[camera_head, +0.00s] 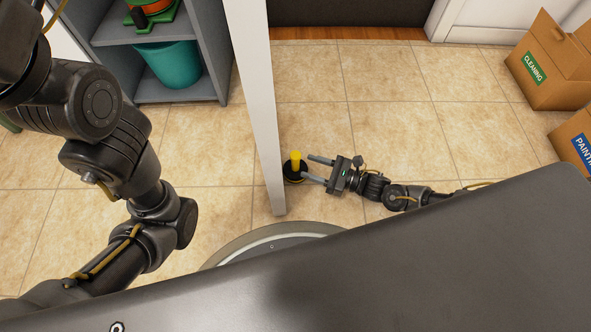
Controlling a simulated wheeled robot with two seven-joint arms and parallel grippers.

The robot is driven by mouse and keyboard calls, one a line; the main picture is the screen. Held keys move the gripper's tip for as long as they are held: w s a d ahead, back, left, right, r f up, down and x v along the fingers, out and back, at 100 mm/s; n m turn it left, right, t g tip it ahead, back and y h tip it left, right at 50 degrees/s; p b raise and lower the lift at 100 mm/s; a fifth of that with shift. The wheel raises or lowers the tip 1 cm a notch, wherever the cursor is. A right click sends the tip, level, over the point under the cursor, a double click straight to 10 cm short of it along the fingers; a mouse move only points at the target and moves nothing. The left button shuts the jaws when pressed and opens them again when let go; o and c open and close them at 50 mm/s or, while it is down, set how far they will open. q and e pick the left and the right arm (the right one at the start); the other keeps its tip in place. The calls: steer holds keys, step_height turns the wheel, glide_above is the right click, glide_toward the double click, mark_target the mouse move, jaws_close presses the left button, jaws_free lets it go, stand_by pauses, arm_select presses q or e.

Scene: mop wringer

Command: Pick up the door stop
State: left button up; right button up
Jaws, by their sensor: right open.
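The door stop (296,161) has a yellow upright post on a round black base. It stands on the tiled floor just right of the white door edge. My right gripper (312,169) is low over the floor, pointing left, with its two fingers spread. Its fingertips reach to the right side of the door stop, one by the post's upper right and one by the base. I cannot tell whether they touch it. My left arm shows at the left, but its gripper is not in view.
A white door (252,70) stands edge-on close to the door stop's left. A grey shelf (215,50) with a teal bucket (168,64) is behind it. Cardboard boxes (556,65) stand at the right. The tiled floor (400,110) between is clear.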

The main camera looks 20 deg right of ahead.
mark_target(296, 163)
steer(key=shift+w+a, duration=0.25)
steer(key=shift+a, duration=0.05)
steer(key=b+x, duration=0.2)
steer(key=x, duration=0.1)
steer(key=b+x, duration=0.1)
steer(key=shift+w+a+f+b, duration=0.15)
steer(key=shift+w+f+b, duration=0.05)
steer(key=shift+f+b, duration=0.2)
steer(key=shift+w+a+r, duration=0.15)
steer(key=shift+a, duration=0.1)
steer(key=shift+r, duration=0.1)
steer(key=c, duration=1)
steer(key=shift+w, duration=0.1)
jaws_close()
